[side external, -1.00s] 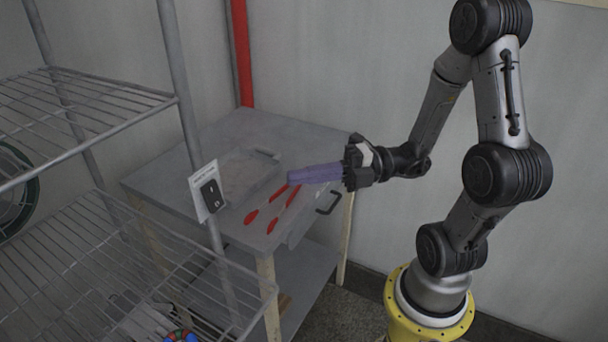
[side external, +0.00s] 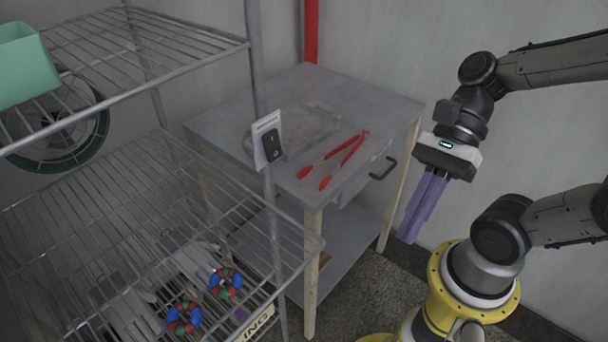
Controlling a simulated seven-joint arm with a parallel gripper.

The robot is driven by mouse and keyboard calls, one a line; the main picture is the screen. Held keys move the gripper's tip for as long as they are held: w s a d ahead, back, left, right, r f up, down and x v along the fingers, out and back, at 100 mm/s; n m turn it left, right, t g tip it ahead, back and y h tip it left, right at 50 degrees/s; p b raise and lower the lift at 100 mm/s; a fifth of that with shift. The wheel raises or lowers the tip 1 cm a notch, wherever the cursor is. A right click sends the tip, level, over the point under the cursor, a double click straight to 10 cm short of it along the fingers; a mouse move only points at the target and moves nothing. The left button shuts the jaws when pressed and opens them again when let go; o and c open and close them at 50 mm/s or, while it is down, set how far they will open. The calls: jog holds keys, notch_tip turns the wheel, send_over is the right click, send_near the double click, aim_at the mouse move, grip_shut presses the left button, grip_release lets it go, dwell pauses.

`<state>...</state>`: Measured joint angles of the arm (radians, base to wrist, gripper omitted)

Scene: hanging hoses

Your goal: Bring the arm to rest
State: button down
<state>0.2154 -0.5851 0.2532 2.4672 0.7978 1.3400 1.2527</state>
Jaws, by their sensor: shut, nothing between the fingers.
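My gripper (side external: 408,238) has long purple fingers that are closed together with nothing between them. It hangs at the right of the side external view, pointing down and slightly left. It is in the air in front of the wall, to the right of the grey table (side external: 225,125) and apart from it. My arm is folded, with its upper links running out of the right edge of the picture. The yellow base ring is at the lower right, below the gripper.
Red tongs (side external: 335,160) and a clear tray (side external: 300,125) lie on the table. A wire shelf rack (side external: 130,215) fills the left, with a green bin (side external: 25,65) above and two coloured rings (side external: 226,283) low down. Bare floor lies between table and base.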

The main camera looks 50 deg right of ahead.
jog(key=w+d+r+n+t+h, duration=0.1)
jog(key=w+d+n+t+h, duration=0.1)
jog(key=d+n, duration=0.4)
jog(key=w+d+r+n+t+h, duration=0.1)
jog(key=d+n+h, duration=0.6)
jog(key=n, duration=0.7)
jog(key=w+t, duration=0.1)
jog(key=t, duration=0.1)
jog(key=shift+w+n+t, duration=0.3)
jog(key=shift+t, duration=0.1)
